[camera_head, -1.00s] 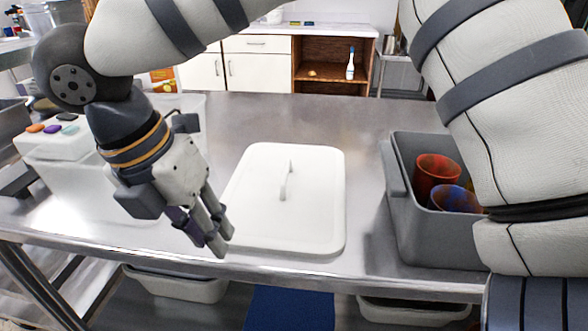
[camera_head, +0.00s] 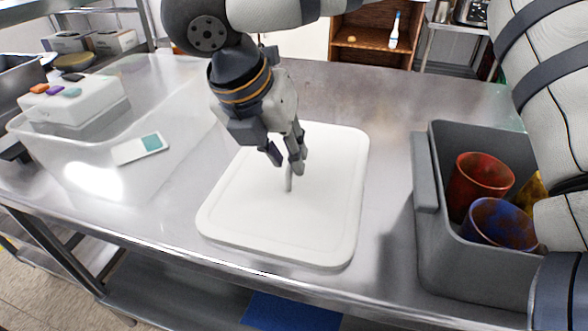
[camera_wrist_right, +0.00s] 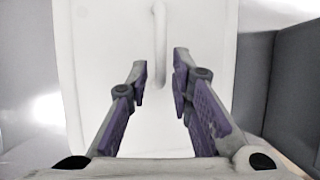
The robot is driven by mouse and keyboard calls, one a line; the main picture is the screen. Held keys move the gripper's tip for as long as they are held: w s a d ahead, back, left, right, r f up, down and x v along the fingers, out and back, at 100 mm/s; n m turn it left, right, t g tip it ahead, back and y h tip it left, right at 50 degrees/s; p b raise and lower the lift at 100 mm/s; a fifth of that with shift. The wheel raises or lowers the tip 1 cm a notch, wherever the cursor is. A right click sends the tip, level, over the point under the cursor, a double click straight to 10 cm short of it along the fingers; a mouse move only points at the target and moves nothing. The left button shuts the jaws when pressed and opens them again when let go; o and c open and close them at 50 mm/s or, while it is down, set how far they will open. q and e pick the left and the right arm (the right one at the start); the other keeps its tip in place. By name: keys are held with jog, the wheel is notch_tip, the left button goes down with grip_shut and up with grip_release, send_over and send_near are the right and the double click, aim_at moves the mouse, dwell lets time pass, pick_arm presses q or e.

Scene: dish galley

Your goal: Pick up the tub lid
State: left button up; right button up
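The tub lid is a white rounded rectangle (camera_head: 250,215) lying flat on the metal counter, with a thin upright handle (camera_head: 289,182) in its middle. My right gripper (camera_head: 287,160) is above the lid at the handle, fingers pointing down. In the right wrist view, the gripper (camera_wrist_right: 159,72) is open, with the white handle (camera_wrist_right: 159,45) lined up between its spread fingers. I see no finger touching the handle, and its exact depth between them is unclear. The gripper hides part of the lid and the handle's top. My left gripper is out of view.
A grey bin (camera_head: 428,235) holding red, blue and yellow cups stands right of the lid. The counter (camera_head: 385,115) is bare behind the lid.

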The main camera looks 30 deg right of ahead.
jog(key=shift+x, duration=1.15)
jog(key=shift+r, duration=0.1)
grip_shut()
